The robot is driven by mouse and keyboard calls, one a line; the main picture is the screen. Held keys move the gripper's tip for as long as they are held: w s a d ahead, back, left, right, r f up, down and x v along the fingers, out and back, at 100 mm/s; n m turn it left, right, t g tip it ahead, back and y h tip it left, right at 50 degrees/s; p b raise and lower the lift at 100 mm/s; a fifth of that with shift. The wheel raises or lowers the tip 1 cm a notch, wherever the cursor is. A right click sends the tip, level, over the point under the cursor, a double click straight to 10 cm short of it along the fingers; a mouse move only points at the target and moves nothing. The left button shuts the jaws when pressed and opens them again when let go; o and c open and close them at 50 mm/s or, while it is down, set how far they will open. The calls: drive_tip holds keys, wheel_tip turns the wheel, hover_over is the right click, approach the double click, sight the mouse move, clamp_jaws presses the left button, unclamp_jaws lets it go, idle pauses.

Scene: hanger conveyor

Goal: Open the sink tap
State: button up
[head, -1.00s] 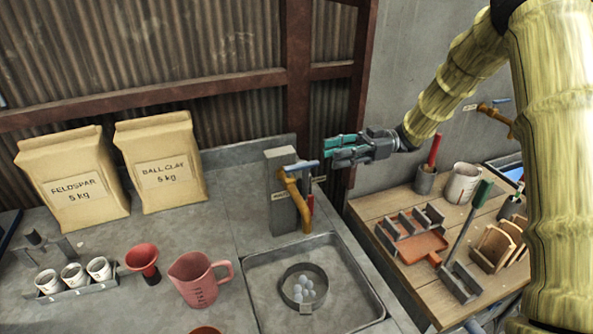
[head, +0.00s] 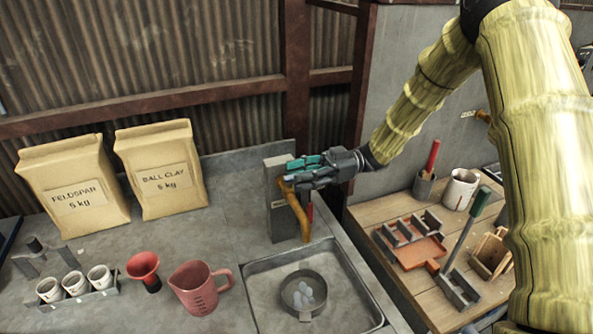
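The sink tap (head: 300,211) is an orange-brown curved spout on a grey upright block (head: 277,212) behind the sink (head: 251,290). Its blue lever is mostly hidden by my gripper. My gripper (head: 292,172) has teal finger pads and reaches in from the right, level with the top of the spout. Its fingertips overlap the lever's place in the head view. Whether they touch or grip the lever, and how far apart they are, I cannot tell. No water stream shows under the spout.
A pink measuring jug (head: 197,288), a red funnel (head: 144,268) and two paper sacks (head: 73,189) stand to the left. A wooden table (head: 384,262) with tools and trays stands to the right.

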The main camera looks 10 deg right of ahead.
drive_tip(key=shift+a, duration=0.55)
drive_tip(key=shift+s, duration=0.1)
clamp_jaws()
